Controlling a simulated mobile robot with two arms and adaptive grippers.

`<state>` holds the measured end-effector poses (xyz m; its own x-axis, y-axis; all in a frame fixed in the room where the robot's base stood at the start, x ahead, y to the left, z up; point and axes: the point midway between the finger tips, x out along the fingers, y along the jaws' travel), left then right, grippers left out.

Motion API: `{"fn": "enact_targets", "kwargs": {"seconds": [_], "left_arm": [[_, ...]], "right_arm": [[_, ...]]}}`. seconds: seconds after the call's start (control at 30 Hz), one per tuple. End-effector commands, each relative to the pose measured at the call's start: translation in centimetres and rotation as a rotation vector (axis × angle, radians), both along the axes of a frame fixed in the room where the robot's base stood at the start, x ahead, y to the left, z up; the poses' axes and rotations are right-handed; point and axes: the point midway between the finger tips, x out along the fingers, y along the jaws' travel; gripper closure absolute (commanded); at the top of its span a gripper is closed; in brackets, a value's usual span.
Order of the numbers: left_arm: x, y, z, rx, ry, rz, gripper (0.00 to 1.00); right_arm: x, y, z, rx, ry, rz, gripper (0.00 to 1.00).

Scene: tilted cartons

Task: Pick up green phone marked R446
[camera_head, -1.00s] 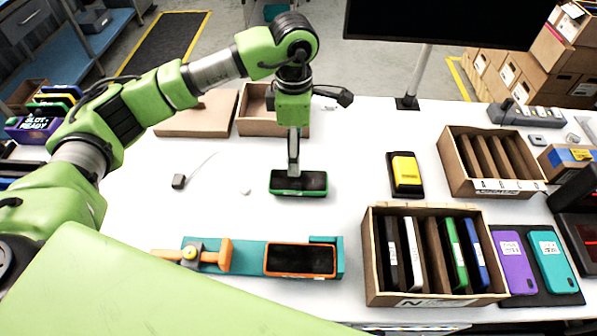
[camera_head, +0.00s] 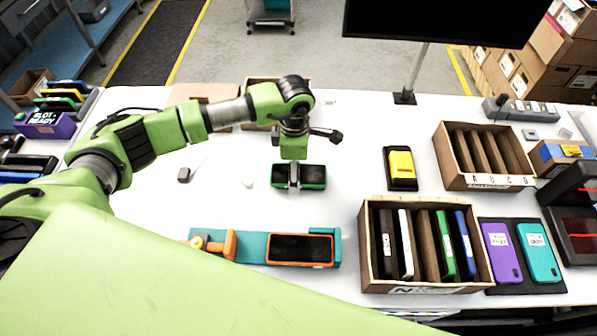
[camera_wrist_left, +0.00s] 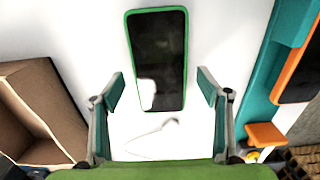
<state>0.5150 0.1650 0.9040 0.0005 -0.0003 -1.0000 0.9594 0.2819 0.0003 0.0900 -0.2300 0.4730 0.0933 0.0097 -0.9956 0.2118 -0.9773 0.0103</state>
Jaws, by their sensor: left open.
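A phone with a green frame (camera_head: 313,177) lies screen up on the white table. It also shows in the left wrist view (camera_wrist_left: 160,60), where no marking can be read. My left gripper (camera_head: 293,187) is open and empty over this phone. In the left wrist view its two teal-padded fingers (camera_wrist_left: 160,90) stand apart, one on each side of the phone's lower end; whether they touch it I cannot tell. Another green phone (camera_head: 445,246) stands upright in a slotted box. My right gripper is not in view.
An orange-framed phone (camera_head: 300,248) lies on a teal fixture with an orange clamp (camera_head: 222,244). The slotted cardboard box (camera_head: 425,289), a yellow device (camera_head: 401,163) and a second divided box (camera_head: 487,182) stand to the right. A small grey block (camera_head: 184,174) lies left of the phone.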

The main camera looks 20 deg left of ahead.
Motion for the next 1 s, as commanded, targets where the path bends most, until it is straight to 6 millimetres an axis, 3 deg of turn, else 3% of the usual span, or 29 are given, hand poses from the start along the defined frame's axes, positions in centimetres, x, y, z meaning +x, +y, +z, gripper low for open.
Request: {"fn": "enact_targets", "kwargs": {"seconds": [0.1, 0.3, 0.73, 1.0], "left_arm": [[0.0, 0.0, 0.0, 0.0, 0.0, 0.0, 0.31], [0.0, 0.0, 0.0, 0.0, 0.001, 0.0, 0.77], [0.1, 0.0, 0.6, -0.001, 0.0, 0.0, 0.77], [-0.6, -0.1, 3.8, -0.002, -0.004, -0.002, 0.77]], "right_arm": [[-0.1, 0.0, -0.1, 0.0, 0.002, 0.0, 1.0], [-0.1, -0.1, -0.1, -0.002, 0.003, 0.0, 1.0], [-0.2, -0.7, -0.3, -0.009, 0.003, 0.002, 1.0], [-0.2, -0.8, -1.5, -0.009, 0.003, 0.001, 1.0]]}}
